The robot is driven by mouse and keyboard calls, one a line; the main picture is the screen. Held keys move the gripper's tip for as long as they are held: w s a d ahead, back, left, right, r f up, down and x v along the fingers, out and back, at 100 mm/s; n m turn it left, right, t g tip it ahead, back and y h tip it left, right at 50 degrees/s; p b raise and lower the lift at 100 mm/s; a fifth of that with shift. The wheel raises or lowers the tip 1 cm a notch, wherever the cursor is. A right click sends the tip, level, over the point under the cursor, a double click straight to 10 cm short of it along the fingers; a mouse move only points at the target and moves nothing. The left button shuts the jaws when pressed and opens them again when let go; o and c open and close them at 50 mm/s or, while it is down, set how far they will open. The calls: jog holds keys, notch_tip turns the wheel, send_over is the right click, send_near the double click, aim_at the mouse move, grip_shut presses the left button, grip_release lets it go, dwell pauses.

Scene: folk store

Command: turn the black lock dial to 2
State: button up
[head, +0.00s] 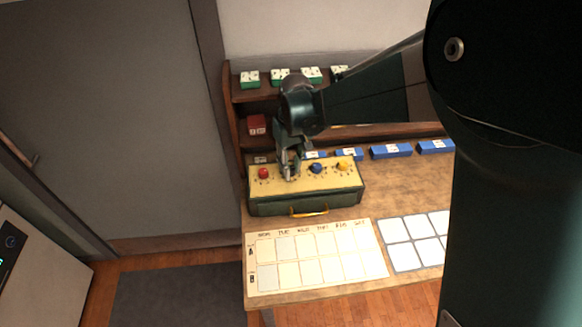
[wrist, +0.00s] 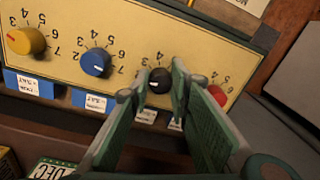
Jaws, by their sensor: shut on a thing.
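The green lockbox (head: 305,205) stands on the table with a row of dials on its yellow top panel. The black lock dial (wrist: 159,80) is between the red and blue dials. In the head view it is hidden by my gripper (head: 289,172). In the wrist view my gripper (wrist: 157,85) has its two fingers on either side of the black dial, shut on it. A short white mark shows on the dial, toward the lower left in the wrist view. Some numbers around the dial show, but my fingers cover part of its scale.
The red dial (head: 264,173), blue dial (head: 316,168) and yellow dial (head: 342,166) sit close beside. Blue blocks (head: 391,151) and a wooden shelf (head: 236,125) stand behind. A paper chart (head: 315,258) and a white card grid (head: 414,238) lie in front.

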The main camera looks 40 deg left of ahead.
aim_at(293, 168)
jog(key=o, duration=0.9)
jog(key=shift+w+d+r, duration=0.1)
jog(key=shift+w+r, duration=0.05)
jog(key=shift+r, duration=2.85)
jog(key=shift+w+d+r, duration=0.1)
jog(key=shift+r, duration=2.9)
